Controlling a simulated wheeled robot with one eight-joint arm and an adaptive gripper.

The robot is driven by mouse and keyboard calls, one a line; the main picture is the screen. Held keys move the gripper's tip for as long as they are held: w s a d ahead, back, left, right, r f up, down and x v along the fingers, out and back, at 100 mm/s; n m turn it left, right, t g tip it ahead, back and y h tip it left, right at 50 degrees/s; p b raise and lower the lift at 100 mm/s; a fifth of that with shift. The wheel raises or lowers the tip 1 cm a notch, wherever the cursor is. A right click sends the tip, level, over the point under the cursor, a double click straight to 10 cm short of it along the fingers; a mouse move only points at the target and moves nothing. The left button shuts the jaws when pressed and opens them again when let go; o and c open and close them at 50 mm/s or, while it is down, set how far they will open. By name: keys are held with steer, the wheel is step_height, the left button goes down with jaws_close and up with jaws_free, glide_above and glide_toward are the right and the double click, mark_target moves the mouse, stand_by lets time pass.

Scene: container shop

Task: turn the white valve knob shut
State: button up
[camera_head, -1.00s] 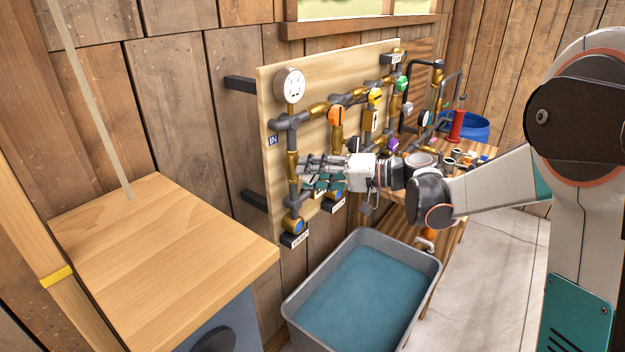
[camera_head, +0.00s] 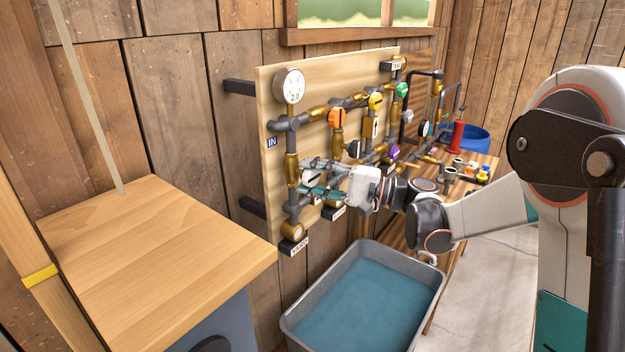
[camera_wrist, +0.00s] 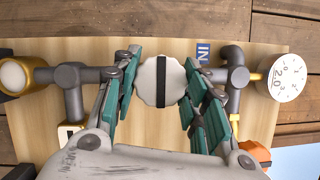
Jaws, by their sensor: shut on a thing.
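The white valve knob (camera_wrist: 148,82) is a scalloped disc with a dark stripe, seen face-on in the wrist view. Its stripe runs up and down in that view, across the line of the pipe. In the head view the knob (camera_head: 311,176) shows partly among my fingers, on the leftmost upright pipe. My gripper (camera_wrist: 160,72) is shut on the knob, with green-padded fingers on both its sides. In the head view my gripper (camera_head: 322,180) reaches in from the right. The pipe behind the knob is mostly hidden.
A round gauge (camera_head: 290,86) tops this pipe; a pale round sight glass (camera_head: 292,230) sits at its foot above a YARD label. Orange (camera_head: 337,117), yellow (camera_head: 376,101) and green (camera_head: 402,90) knobs are farther right. A grey water tub (camera_head: 291,318) stands below; a wooden top (camera_head: 150,250) is left.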

stand_by(0.4)
steer(key=o, duration=1.1)
steer(key=v, duration=1.2)
steer(key=shift+f, duration=0.15)
